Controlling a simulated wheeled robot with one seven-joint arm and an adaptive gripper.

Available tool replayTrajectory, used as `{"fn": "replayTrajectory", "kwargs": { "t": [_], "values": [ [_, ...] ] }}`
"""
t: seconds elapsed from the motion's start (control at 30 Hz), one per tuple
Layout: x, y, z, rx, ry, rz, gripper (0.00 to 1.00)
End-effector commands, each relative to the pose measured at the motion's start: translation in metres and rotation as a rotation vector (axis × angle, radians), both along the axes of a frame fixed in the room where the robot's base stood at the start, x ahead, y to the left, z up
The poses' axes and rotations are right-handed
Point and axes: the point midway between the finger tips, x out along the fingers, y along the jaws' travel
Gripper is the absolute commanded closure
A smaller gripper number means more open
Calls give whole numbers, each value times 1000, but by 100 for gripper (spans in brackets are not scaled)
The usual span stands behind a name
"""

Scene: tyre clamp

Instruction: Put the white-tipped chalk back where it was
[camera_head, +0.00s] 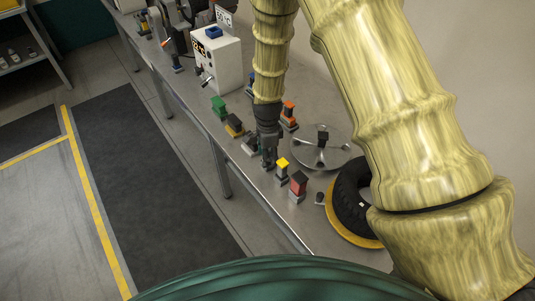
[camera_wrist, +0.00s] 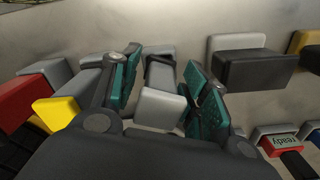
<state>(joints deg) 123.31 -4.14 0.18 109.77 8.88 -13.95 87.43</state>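In the wrist view, a block with a pale grey-white end (camera_wrist: 160,108) and a darker body stands between my gripper's two fingers. It looks like the white-tipped chalk, though I cannot be sure. My gripper (camera_wrist: 163,75) is open around it, with teal-padded fingers on both sides. Some gap shows by the left finger; whether the right finger touches the block I cannot tell. In the head view, my gripper (camera_head: 269,160) points down at the bench, low among the row of blocks, and hides the block there.
A green block (camera_head: 218,105), a metal disc (camera_head: 322,150) and a tyre (camera_head: 350,200) are nearby.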

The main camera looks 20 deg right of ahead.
Motion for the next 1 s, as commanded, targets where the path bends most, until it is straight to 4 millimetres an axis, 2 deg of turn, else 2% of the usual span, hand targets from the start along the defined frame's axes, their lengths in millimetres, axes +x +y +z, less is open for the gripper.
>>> {"fn": "replayTrajectory", "kwargs": {
  "t": [0.27,0.47,1.0],
  "values": [
    [0,0,2,0,0,-1,54],
    [1,0,14,0,-2,-1,54],
    [1,0,74,0,-3,-1,54]
  ]
}}
